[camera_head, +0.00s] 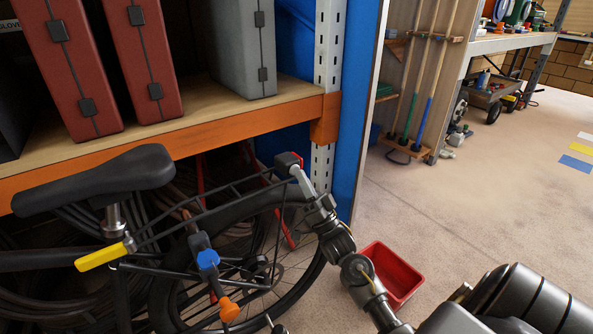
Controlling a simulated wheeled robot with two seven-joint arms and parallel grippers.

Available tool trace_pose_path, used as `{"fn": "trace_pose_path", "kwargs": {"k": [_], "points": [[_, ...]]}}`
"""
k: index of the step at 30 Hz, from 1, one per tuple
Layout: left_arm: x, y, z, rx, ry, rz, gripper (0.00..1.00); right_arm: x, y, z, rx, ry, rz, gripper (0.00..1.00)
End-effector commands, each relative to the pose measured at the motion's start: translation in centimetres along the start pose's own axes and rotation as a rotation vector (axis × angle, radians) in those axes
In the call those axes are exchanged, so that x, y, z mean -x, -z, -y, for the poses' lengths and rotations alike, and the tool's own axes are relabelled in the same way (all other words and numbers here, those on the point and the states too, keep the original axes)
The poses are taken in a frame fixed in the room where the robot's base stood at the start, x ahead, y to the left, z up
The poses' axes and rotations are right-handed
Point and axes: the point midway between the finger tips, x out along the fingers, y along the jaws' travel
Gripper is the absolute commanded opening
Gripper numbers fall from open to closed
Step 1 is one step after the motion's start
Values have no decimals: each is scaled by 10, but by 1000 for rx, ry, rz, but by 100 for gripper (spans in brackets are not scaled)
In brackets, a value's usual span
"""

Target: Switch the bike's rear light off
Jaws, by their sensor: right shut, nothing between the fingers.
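The bike stands at the left, its black saddle (98,180) in front of the shelf and its rear wheel (318,262) below. The rear light (285,158) is a small dark and red box at the back end of the black rear rack (215,207). My right gripper (298,171) is shut and empty, its tips at the light's near side. It seems to touch or nearly touch the light; I cannot tell which. The tips hide part of the light; its switch and whether it glows cannot be made out. My left gripper is not in view.
An orange-edged shelf (190,141) holds red cases (72,60) and a grey case (243,50) above the bike. A blue panel and grey post (328,60) stand just behind the light. A red bin (392,272) is on the floor. Open floor lies right.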

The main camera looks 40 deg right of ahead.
Motion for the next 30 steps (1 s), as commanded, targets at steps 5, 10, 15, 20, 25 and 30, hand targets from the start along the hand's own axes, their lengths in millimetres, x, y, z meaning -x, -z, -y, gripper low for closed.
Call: {"fn": "trace_pose_path", "kwargs": {"k": [5, 10, 15, 20, 25, 30], "points": [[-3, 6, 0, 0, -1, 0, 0, 4, 5, 5, 0, -1, 0, 0], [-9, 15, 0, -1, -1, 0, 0, 16, 14, 14, 0, -2, 1, 0], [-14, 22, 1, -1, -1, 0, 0, 29, 23, 23, -1, -1, 2, 0], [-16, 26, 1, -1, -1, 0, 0, 38, 30, 29, 0, 0, 0, 0], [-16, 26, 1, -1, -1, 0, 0, 42, 31, 31, 0, 0, 0, 0], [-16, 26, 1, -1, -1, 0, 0, 42, 31, 30, 0, 0, 0, 0]]}}
